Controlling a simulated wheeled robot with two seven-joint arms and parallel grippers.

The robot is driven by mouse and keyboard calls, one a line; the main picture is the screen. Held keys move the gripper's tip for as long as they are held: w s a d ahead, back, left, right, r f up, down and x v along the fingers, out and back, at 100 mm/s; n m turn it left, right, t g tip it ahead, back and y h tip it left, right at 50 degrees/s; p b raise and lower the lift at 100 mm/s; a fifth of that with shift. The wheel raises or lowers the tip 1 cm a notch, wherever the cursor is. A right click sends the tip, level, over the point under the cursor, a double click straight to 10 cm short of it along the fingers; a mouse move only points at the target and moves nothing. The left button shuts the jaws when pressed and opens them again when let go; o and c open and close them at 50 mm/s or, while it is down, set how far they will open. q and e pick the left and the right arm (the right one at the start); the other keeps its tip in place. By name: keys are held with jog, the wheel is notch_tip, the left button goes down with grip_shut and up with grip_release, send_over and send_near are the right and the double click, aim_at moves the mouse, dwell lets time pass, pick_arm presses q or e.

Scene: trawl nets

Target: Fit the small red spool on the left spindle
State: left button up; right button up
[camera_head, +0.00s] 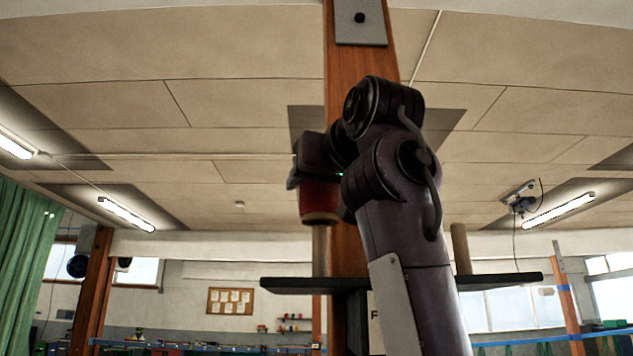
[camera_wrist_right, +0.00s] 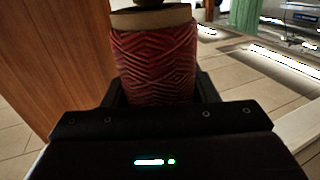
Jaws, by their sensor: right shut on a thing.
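The small red spool (camera_head: 319,197) is in the jaws of my right gripper (camera_head: 312,172), upright, with its tan lower end showing. In the right wrist view the spool (camera_wrist_right: 153,62) fills the upper middle, its tan end (camera_wrist_right: 151,18) at the top of the picture. The left spindle (camera_head: 320,250) is a pale peg standing on a dark shelf, and it lines up below the spool in the head view. I cannot tell whether its tip is inside the spool, since the spool's lower end covers that spot. My left gripper is not in view.
The dark shelf (camera_head: 500,280) is fixed to a wooden post (camera_head: 342,50). The right spindle (camera_head: 460,248) stands bare at its right, partly behind my right arm. A green curtain (camera_head: 25,250) hangs far left. The air left of the spool is clear.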

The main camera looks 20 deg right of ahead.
aim_at(323, 229)
jog(key=shift+f+b, duration=3.45)
jog(key=shift+f, duration=0.45)
jog(key=o, duration=1.1)
jog(key=shift+w, duration=0.1)
